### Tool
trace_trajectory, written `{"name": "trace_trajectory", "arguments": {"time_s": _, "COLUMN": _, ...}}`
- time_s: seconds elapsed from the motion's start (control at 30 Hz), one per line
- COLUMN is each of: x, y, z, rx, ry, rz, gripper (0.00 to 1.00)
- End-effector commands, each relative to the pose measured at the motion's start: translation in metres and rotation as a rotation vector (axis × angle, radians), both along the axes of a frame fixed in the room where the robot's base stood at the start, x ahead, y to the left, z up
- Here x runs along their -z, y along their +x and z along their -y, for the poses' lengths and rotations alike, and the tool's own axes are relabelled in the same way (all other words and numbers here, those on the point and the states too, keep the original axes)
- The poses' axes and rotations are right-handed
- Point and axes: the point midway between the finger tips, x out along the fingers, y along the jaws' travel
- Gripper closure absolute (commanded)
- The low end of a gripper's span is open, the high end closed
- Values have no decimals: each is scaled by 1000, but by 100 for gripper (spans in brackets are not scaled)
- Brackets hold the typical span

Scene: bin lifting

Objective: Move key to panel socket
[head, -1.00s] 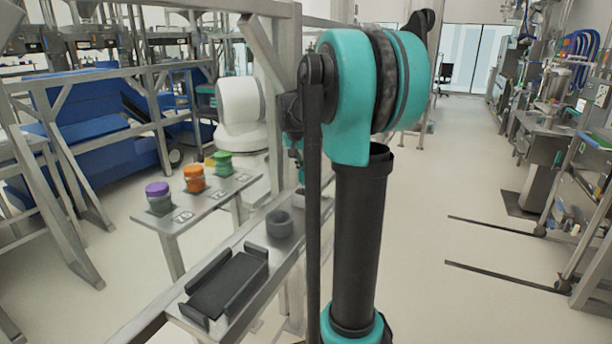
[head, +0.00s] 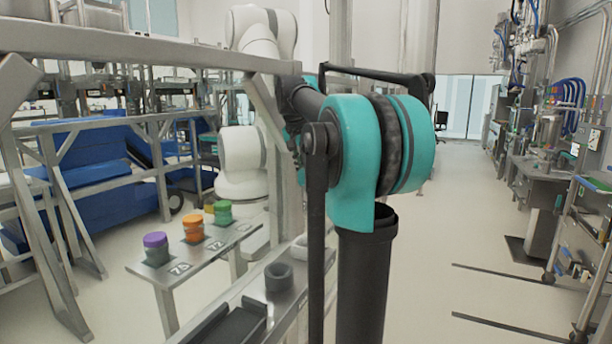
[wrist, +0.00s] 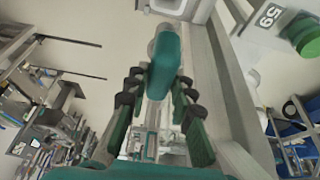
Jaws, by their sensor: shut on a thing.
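My gripper (wrist: 160,100) shows in the wrist view, its dark-jointed fingers with green pads on either side. A teal piece with a grey rounded end, seemingly the key (wrist: 165,65), lies between the fingers; the contact with the pads is not clear. In the head view my teal and black arm stands in front, and the gripper and key are hidden behind it. I cannot pick out a panel socket in either view.
A metal bench (head: 212,247) holds purple (head: 155,242), orange (head: 193,230) and green (head: 223,209) jars. A metal frame (head: 150,45) crosses close by; open floor lies right.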

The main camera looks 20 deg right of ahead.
Motion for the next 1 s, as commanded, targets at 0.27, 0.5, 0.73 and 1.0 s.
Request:
{"name": "trace_trajectory", "arguments": {"time_s": 0.27, "x": -1, "y": 0, "z": 0, "rx": 0, "ry": 0, "rz": 0, "gripper": 100}}
{"name": "trace_trajectory", "arguments": {"time_s": 0.5, "x": -13, "y": 0, "z": 0, "rx": 0, "ry": 0, "rz": 0, "gripper": 100}}
{"name": "trace_trajectory", "arguments": {"time_s": 0.73, "x": -25, "y": 0, "z": 0, "rx": 0, "ry": 0, "rz": 0, "gripper": 100}}
{"name": "trace_trajectory", "arguments": {"time_s": 1.0, "x": -40, "y": 0, "z": 0, "rx": 0, "ry": 0, "rz": 0, "gripper": 100}}
